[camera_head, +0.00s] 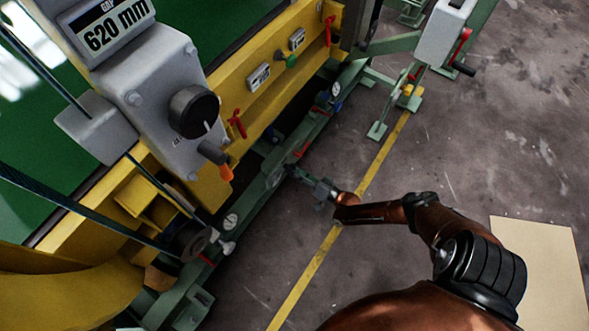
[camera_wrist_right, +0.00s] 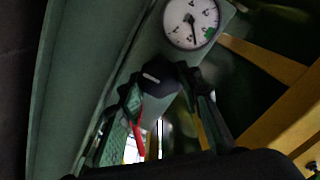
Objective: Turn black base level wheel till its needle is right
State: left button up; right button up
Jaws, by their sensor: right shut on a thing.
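My right gripper (camera_head: 301,177) reaches the green base rail (camera_head: 255,196) of the machine in the head view. In the right wrist view, its two fingers (camera_wrist_right: 162,88) are shut on a black wheel (camera_wrist_right: 157,74) with a pale mark on its face. A round white gauge (camera_wrist_right: 191,22) sits just above the wheel. Its dark needle points down and slightly right, close to the lower end of a green sector at the dial's right side. In the head view the gripper largely hides the wheel. My left gripper is not in view.
A yellow machine body (camera_head: 262,100) stands above the rail, with a large black knob (camera_head: 194,111) and a 620 mm display (camera_head: 115,24). Other gauges (camera_head: 230,221) sit along the rail.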

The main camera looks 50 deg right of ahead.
jog(key=c, duration=0.5)
jog(key=n, duration=2.9)
jog(key=shift+a+f+n, duration=0.1)
jog(key=shift+a+n, duration=0.05)
jog(key=shift+n, duration=0.15)
dwell(0.5)
